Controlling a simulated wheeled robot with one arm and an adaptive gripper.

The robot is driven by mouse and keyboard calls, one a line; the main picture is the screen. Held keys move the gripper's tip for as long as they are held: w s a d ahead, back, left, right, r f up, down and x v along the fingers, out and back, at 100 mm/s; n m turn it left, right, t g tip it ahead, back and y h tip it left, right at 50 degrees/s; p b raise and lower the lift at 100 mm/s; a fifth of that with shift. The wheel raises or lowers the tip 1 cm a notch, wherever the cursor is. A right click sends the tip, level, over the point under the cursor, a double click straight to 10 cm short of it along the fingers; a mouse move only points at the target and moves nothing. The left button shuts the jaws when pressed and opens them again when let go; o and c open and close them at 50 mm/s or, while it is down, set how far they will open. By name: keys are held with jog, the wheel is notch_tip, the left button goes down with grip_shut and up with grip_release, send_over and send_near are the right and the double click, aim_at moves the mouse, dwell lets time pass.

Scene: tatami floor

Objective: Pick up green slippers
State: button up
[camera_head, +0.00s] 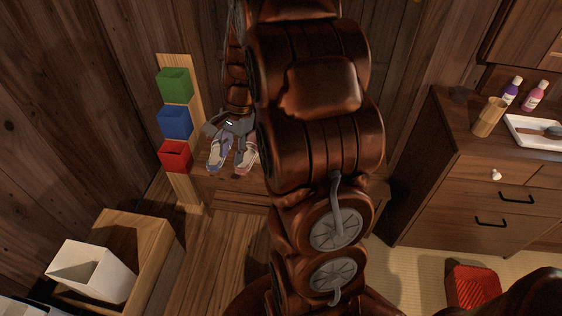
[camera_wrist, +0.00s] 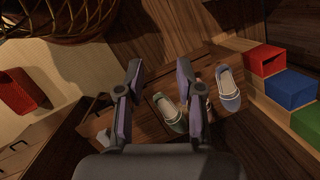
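In the wrist view, one slipper (camera_wrist: 168,107) looks grey-green with a pale inside, and the other slipper (camera_wrist: 229,92) looks blue-grey. In the head view my gripper (camera_head: 228,125) is just behind and above the slippers. My right finger partly covers something pale between the slippers in the wrist view.
Green (camera_head: 174,85), blue (camera_head: 174,122) and red (camera_head: 176,156) boxes stand on a wooden stand left of the slippers. A white bin (camera_head: 92,272) is at lower left. A drawer cabinet (camera_head: 468,190) and a red basket (camera_head: 473,288) are at right. Wooden walls stand close behind.

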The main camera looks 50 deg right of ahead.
jog(key=w+d+f+m+t+b, duration=0.2)
jog(key=d+f+m+b, duration=0.4)
jog(key=d+f, duration=0.7)
jog(key=w+d+f+m+t+b, duration=0.15)
jog(key=d+f+m+b, duration=0.45)
jog(key=d+f, duration=0.7)
jog(key=shift+s+a+b+x, duration=0.1)
jog(key=shift+s+b+x, duration=0.2)
jog(key=shift+x, duration=1.25)
jog(key=shift+s+a+b+x, duration=0.1)
jog(key=shift+b+x, duration=0.25)
jog(key=shift+x, duration=1.2)
jog(key=shift+s+b+x, duration=0.25)
jog(key=shift+b+x, duration=0.1)
jog(key=shift+x, duration=1.2)
jog(key=shift+g, duration=0.25)
grip_shut()
